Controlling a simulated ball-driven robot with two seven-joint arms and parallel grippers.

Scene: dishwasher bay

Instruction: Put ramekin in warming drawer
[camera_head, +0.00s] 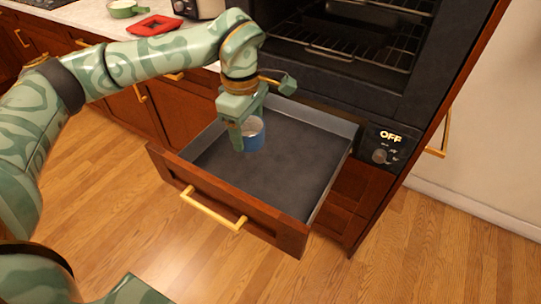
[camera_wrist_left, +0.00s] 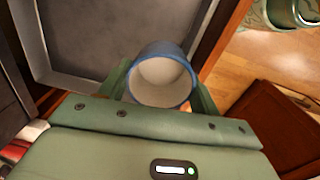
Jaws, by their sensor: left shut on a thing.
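The ramekin (camera_head: 254,136) is blue outside and white inside. It also shows in the left wrist view (camera_wrist_left: 163,78), upright between the fingers, and looks empty. My left gripper (camera_head: 245,128) is shut on it; in the left wrist view the gripper (camera_wrist_left: 163,88) has a finger on each side of it. The warming drawer (camera_head: 290,165) is pulled open, with a dark, bare floor, a wooden front and a brass handle. In the head view the ramekin appears over the drawer's left part; I cannot tell its height above the floor. My right gripper is not in view.
The oven (camera_head: 345,45) with wire racks stands open above the drawer. A control panel (camera_head: 385,147) reading OFF is right of the drawer. A red object (camera_head: 154,25) and a green pot (camera_head: 124,9) sit on the counter. Wooden floor lies clear in front.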

